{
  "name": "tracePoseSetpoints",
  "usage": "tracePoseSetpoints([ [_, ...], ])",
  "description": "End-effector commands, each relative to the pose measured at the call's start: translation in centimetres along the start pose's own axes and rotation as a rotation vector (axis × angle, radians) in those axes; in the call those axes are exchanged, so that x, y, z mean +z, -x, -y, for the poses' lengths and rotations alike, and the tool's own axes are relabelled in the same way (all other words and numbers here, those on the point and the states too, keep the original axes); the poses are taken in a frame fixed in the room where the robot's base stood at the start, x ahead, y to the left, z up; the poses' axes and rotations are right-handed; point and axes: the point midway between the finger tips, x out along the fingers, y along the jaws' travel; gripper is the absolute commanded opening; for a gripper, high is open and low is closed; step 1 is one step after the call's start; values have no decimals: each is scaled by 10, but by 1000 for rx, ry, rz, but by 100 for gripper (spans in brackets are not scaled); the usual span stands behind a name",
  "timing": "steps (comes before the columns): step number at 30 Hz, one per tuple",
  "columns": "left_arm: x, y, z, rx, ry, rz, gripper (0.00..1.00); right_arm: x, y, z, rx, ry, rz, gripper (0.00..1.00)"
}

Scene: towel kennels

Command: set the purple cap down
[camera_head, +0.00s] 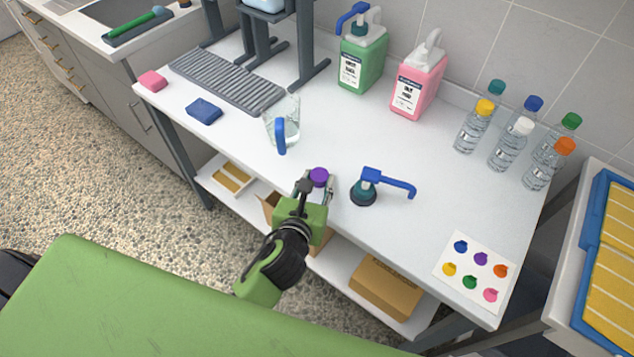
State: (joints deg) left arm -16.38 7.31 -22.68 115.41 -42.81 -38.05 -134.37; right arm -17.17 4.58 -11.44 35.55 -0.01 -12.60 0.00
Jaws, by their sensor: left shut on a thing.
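The purple cap (319,177) is at the fingertips of my left gripper (317,186), at the front edge of the white table (420,225). The gripper is shut on it. I cannot tell whether the cap touches the table top or is held just above it. The fingers hide part of its lower side. My right gripper is not in view.
A blue-spouted pump (365,188) stands close right of the cap. A clear jug (283,125) with a blue handle is behind left. Several capped bottles (503,149) stand at right, near a colour-dot card (475,270). The middle of the table is clear.

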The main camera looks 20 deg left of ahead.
Motion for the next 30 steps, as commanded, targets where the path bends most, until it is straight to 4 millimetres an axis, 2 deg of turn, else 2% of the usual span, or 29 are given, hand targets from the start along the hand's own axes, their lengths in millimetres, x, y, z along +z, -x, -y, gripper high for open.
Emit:
tracePoseSetpoints([
  [16,-16,-4,0,1,-2,-9,23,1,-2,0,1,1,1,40],
  [18,-17,-4,0,1,-2,-11,43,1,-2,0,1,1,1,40],
  [19,-18,-4,0,1,-2,-12,47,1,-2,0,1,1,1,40],
  [30,-20,-3,1,0,3,-18,47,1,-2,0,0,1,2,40],
])
